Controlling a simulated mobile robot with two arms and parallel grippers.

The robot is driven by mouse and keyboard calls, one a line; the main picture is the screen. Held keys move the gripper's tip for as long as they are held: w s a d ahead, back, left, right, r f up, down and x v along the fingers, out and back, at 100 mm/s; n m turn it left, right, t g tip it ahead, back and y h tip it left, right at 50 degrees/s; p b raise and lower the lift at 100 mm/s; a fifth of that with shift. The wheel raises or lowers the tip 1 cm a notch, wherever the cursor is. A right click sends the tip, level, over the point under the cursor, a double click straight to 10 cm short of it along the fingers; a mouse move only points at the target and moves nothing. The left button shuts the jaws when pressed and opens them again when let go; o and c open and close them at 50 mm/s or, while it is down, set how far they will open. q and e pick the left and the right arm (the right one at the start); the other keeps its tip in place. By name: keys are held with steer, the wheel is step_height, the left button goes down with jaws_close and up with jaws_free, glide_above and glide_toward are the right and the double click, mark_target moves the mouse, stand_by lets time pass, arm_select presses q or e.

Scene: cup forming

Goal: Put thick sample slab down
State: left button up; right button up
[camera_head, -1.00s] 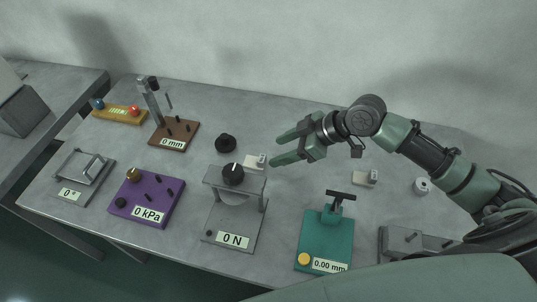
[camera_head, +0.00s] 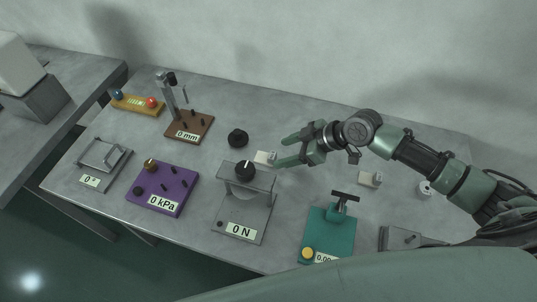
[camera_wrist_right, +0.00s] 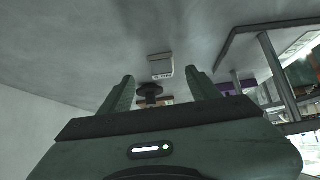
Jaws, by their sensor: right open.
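A small pale slab with a label (camera_head: 265,157) lies flat on the grey table (camera_head: 215,110), behind the force press. It also shows in the right wrist view (camera_wrist_right: 161,67), ahead of the fingertips. Its label is too small to read, so I cannot tell if it is the thick sample. A second pale labelled block (camera_head: 370,179) lies farther right. My right gripper (camera_head: 283,151) is open and empty, its fingers pointing left, the tips just right of the first slab. In the right wrist view, its two green fingers (camera_wrist_right: 160,77) stand wide apart. My left gripper is not in view.
The press reading 0 N (camera_head: 248,190) stands in front of the slab, and a black round knob (camera_head: 237,138) sits behind-left. A teal gauge (camera_head: 328,230), purple panel (camera_head: 178,191) and brown stand (camera_head: 190,126) occupy other spots. The table behind the right arm is clear.

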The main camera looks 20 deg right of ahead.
mark_target(275, 156)
steer(key=shift+p+x, duration=0.35)
steer(key=shift+x, duration=1.55)
steer(key=shift+s+f, duration=0.1)
steer(key=shift+s, duration=0.05)
jaws_close()
